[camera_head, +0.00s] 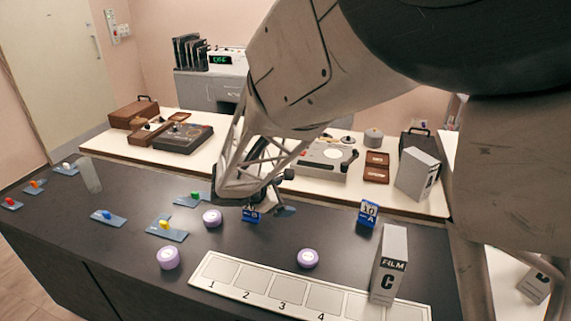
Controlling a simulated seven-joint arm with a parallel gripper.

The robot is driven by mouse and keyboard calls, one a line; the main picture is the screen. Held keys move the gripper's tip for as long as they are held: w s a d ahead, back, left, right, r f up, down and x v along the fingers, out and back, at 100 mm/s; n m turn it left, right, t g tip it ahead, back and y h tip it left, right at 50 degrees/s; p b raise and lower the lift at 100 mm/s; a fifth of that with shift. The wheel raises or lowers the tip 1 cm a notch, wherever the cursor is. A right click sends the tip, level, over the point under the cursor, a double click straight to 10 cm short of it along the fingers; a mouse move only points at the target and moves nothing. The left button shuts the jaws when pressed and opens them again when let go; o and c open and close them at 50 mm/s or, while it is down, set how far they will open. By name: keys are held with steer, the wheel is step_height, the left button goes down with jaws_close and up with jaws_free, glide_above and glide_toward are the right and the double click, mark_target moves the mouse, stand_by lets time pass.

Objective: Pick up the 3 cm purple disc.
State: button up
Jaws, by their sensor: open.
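Three purple discs with pale tops and small printed marks lie on the dark counter. One disc (212,218) is just left of my gripper, a second disc (168,258) is nearer and further left, and a third disc (308,258) is to the right, behind the numbered strip. The marks are too small to read, so I cannot tell which is 3 cm. My gripper (268,207) is open above the counter, apart from all three discs. Its fingers are partly hidden by the arm.
A white strip (228,293) with numbered squares lies in front, with an upright FILM C box (391,262) at its right end. A blue numbered block (251,215) is close by my gripper; another (368,213) stands right. Blue cards with coloured pegs (166,230) lie left.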

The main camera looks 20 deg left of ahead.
steer(key=s+a+f+n+t+y, duration=0.1)
steer(key=a+f+n, duration=0.2)
steer(key=a, duration=0.4)
steer(key=s+a+f+n+t+y, duration=0.1)
steer(key=a+f+n+t, duration=0.1)
steer(key=a+f, duration=0.35)
steer(key=n+t+y, duration=0.2)
steer(key=n+y, duration=0.1)
steer(key=n, duration=0.3)
glide_toward(210, 217)
steer(key=shift+v, duration=0.8)
steer(key=shift+r, duration=0.15)
steer(key=shift+w+d, duration=0.1)
steer(key=shift+w, duration=0.05)
steer(key=shift+x, duration=3.35)
steer(key=shift+x, duration=2.6)
steer(key=shift+c, duration=0.2)
